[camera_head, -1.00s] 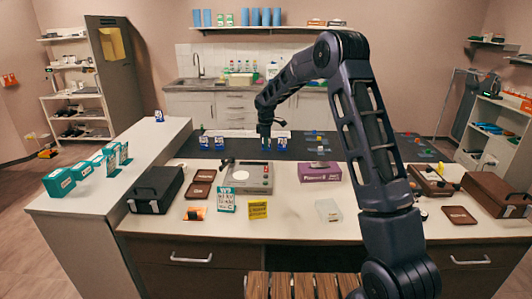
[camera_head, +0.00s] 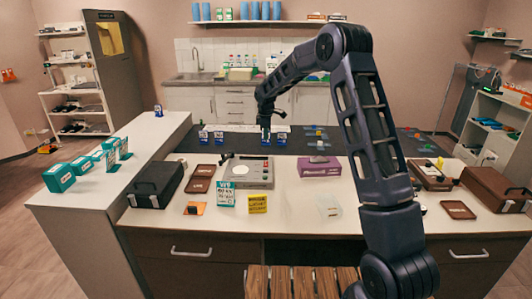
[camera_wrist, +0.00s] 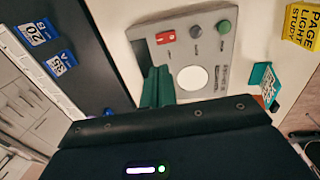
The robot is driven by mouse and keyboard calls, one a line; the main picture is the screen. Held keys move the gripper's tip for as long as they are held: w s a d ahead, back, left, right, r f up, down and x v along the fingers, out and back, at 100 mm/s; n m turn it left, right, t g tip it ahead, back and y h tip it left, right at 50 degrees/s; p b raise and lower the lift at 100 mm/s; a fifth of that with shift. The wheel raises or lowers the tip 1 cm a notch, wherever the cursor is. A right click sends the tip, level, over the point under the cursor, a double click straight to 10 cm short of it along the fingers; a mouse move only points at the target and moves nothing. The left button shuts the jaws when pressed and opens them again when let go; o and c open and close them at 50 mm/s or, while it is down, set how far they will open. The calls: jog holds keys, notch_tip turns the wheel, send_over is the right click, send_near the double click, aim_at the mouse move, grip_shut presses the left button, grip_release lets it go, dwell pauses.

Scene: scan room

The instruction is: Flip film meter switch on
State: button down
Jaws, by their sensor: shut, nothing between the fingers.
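The film meter, a grey box (camera_head: 248,172), sits on the white counter with a pale round disc on top. In the wrist view its panel (camera_wrist: 220,55) shows a red switch (camera_wrist: 166,37), a small grey knob, a green button and the white disc. I cannot tell the switch's position for certain. My gripper (camera_head: 265,138) hangs beyond the box, above the dark strip of counter in the head view. In the wrist view its green fingers (camera_wrist: 157,86) are shut and empty, and appear beside the switch and disc. Whether they touch the panel is unclear.
A teal card (camera_head: 222,197) and a yellow sign (camera_head: 257,204) stand in front of the box. Small blue cards (camera_head: 203,136) stand on the dark strip (camera_head: 240,145).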

aim_at(266, 162)
jog(key=f, duration=0.4)
jog(key=w+f, duration=0.1)
jog(key=f, duration=0.4)
jog(key=w+f, duration=0.1)
jog(key=f, duration=0.3)
jog(key=shift+f, duration=0.4)
jog(key=shift+w+f, duration=0.1)
jog(key=shift+f, duration=0.15)
jog(key=shift+g, duration=0.3)
jog(key=shift+s, duration=0.25)
jog(key=shift+s+r, duration=0.1)
jog(key=shift+s, duration=0.55)
